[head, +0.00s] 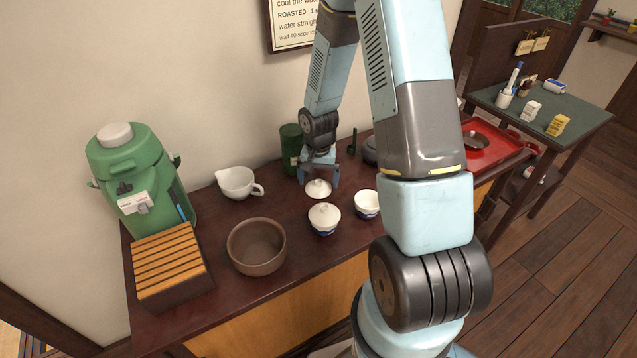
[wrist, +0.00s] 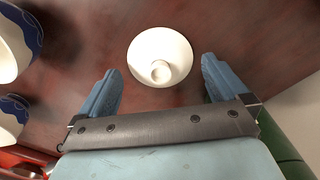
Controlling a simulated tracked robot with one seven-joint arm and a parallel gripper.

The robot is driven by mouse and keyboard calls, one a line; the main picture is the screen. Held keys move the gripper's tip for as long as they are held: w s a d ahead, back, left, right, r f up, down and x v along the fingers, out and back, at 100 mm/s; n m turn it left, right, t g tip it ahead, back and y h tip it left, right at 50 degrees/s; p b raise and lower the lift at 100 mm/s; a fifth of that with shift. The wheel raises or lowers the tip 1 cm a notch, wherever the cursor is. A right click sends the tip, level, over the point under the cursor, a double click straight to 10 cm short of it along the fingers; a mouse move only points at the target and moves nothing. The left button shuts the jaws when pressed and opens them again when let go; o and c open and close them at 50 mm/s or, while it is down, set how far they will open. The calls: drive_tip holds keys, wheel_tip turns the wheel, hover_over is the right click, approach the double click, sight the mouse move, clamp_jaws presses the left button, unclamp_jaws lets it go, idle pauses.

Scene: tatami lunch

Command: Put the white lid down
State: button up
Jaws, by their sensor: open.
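In the wrist view the white lid (wrist: 160,57) shows whole, just beyond and between the fingertips, touching neither finger. My gripper (head: 320,178) is open above the counter at the lid. Its two blue fingers (wrist: 160,80) are spread wide with nothing between them.
A green canister (head: 291,147) stands close behind my gripper. A white spouted pitcher (head: 237,183), a brown bowl (head: 256,262), a slatted wooden box (head: 172,268) and a green dispenser (head: 138,180) stand to the left. A red tray (head: 497,148) lies at the right.

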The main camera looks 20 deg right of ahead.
wheel_tip(320, 180, up, 10)
wheel_tip(320, 180, up, 19)
drive_tip(key=n+t, duration=0.2)
hover_over(319, 182)
drive_tip(key=s, duration=0.8)
drive_tip(key=s+r+n+t, duration=0.3)
drive_tip(key=s+r, duration=0.8)
drive_tip(key=s, duration=0.4)
drive_tip(key=shift+s+t, duration=0.3)
drive_tip(key=shift+s, duration=0.05)
